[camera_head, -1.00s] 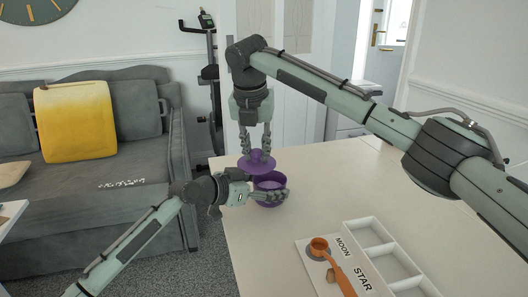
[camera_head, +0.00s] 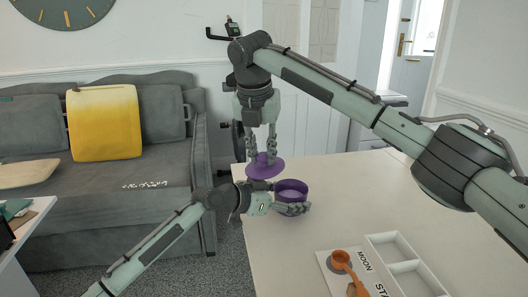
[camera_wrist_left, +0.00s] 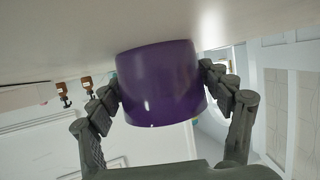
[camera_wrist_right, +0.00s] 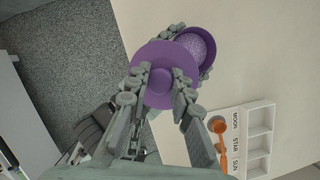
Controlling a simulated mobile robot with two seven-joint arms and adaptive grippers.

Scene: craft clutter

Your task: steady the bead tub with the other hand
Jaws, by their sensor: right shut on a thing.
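The bead tub (camera_head: 291,196) is a round purple pot standing upright on the pale table near its left edge. Pale lilac contents show inside it in the right wrist view (camera_wrist_right: 201,46). My left gripper (camera_head: 294,206) is low at the tub, its fingers on either side of the wall, and the tub fills the gap between them in the left wrist view (camera_wrist_left: 160,85). I cannot tell whether both fingers touch. My right gripper (camera_head: 262,152) points down, shut on the knob of the purple lid (camera_head: 265,171), holding it above and left of the tub.
A white sectioned tray (camera_head: 400,262) with MOON and STAR labels and an orange scoop (camera_head: 341,257) lie at the table's front right. The table (camera_head: 350,205) is clear between tub and tray. A grey sofa (camera_head: 110,205) stands beyond the left edge.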

